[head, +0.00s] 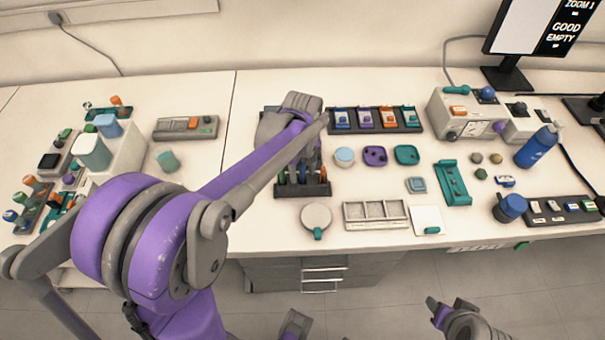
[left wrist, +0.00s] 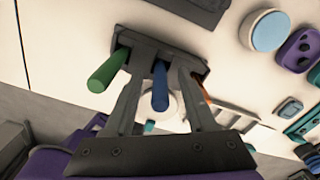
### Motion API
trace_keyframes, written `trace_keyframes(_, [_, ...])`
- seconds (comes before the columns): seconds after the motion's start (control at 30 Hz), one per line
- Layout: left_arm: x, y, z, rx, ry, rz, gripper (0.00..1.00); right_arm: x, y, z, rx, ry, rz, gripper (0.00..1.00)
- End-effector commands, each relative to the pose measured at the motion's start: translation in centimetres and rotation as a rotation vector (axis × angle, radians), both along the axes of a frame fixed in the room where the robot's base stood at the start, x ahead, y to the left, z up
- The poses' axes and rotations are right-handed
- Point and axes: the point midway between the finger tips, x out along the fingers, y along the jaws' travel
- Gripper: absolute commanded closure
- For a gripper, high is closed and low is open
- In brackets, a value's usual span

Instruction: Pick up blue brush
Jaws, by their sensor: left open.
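The blue brush (left wrist: 160,85) stands with its blue handle up in a dark rack (head: 315,190) on the bench. A green brush (left wrist: 108,72) and an orange one (left wrist: 203,92) stand on either side of it in the same rack. My left gripper (head: 303,165) is over the rack, open. In the left wrist view its two fingers lie on either side of the blue handle, with small gaps visible. My left arm hides much of the rack in the head view. Part of my right arm (head: 460,318) shows low in the head view; its jaw state is unclear.
A round white dish (head: 316,217) and a sectioned tray (head: 376,214) sit in front and to the right of the rack. A rack of coloured slots (head: 375,120) stands behind. Bench space left of the rack is mostly clear.

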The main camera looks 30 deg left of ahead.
Motion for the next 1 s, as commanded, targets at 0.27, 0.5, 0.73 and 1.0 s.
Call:
trace_keyframes(0.27, [0.02,0.05,-1.30,0.000,0.000,0.001,0.44,-0.02,0.00,-0.13,0.000,0.001,0.000,0.50])
trace_keyframes(0.5, [0.01,0.06,-1.27,0.000,0.000,0.001,0.71,-0.02,0.00,-0.13,0.000,0.000,0.000,0.50])
trace_keyframes(0.73, [0.01,0.05,-1.26,0.000,0.000,0.001,1.00,-0.02,0.00,-0.13,0.000,0.000,0.000,0.50])
trace_keyframes(1.0, [0.01,0.05,-1.25,0.000,0.000,0.001,1.00,-0.02,0.00,-0.13,0.000,0.000,0.000,0.50])
